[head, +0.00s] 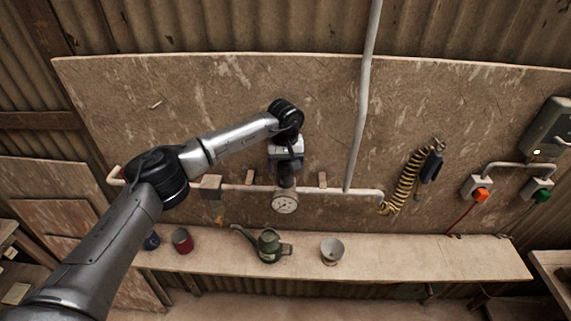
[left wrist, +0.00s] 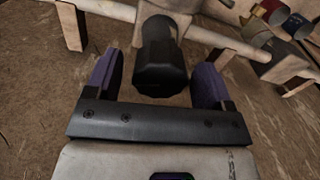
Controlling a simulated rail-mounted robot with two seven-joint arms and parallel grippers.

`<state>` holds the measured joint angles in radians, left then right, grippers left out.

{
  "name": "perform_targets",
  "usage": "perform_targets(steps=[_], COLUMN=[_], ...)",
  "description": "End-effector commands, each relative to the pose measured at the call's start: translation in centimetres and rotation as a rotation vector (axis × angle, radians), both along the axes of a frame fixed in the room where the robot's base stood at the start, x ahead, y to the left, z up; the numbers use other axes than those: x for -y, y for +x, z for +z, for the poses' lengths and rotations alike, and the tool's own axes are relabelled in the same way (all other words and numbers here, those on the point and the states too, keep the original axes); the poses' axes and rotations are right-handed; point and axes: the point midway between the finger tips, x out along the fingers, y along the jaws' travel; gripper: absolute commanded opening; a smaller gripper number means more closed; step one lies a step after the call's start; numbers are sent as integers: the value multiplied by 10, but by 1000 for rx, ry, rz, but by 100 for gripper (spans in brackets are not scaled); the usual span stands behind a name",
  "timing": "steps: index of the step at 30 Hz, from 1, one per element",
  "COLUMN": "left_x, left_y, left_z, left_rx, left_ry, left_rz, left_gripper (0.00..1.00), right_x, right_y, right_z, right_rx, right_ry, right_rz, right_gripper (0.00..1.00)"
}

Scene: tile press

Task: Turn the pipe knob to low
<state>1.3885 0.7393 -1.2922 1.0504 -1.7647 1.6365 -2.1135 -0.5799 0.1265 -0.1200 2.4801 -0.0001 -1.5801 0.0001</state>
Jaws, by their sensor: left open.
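The pipe knob (left wrist: 160,62) is a dark, faceted cylinder on the pale pipe in the left wrist view. My left gripper (left wrist: 158,70) is open, with one purple finger on each side of the knob. Small gaps show between the fingers and the knob. In the head view my left gripper (head: 287,166) is at the wall pipe (head: 240,187), just above a round white gauge (head: 285,202). There the gripper mostly hides the knob. The knob's setting cannot be read. My right gripper is not in view.
Below the pipe, a shelf (head: 400,257) holds a red cup (head: 183,241), a green watering can (head: 268,245) and a grey pot (head: 332,250). A coiled hose (head: 403,183) hangs to the right, near orange (head: 481,195) and green (head: 543,195) switches. A vertical pipe (head: 362,100) runs up the board.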

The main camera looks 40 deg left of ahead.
Motion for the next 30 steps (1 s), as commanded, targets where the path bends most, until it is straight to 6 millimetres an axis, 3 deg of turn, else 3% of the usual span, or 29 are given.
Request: perform_targets(steps=[5, 20, 30], left_x=[0, 0, 0], left_y=[0, 0, 0], left_z=[0, 0, 0], left_rx=[0, -1, -1], left_ry=[0, 1, 1], left_rz=[0, 0, 71], left_gripper=[74, 26, 26], right_x=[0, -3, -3], right_y=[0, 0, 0], right_z=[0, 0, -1], right_rx=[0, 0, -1], right_ry=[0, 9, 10], right_rz=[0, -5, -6], right_gripper=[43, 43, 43])
